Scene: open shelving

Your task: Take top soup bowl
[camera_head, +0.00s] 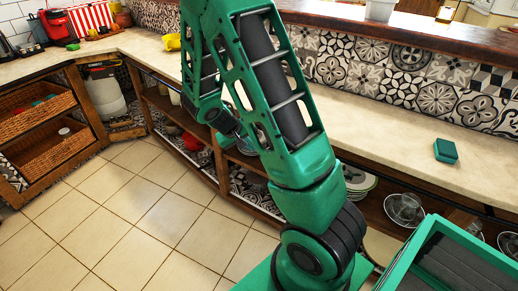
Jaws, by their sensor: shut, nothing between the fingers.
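I cannot clearly pick out a stack of soup bowls. Dishes stand on the open shelves under the right-hand counter: a red round dish (192,142) left of my arm, and a stack of pale plates (358,179) right of it. My green arm crosses the middle of the view and hides part of the shelves. Its wrist (222,121) is in front of the shelving, near the counter's front edge. The fingers of my gripper do not show; they are hidden by the arm or the shelving.
The cream counter (390,143) carries a small green box (445,151) and a yellow item (173,42). Wicker drawers (40,108) are at left. The tiled floor (130,215) is clear.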

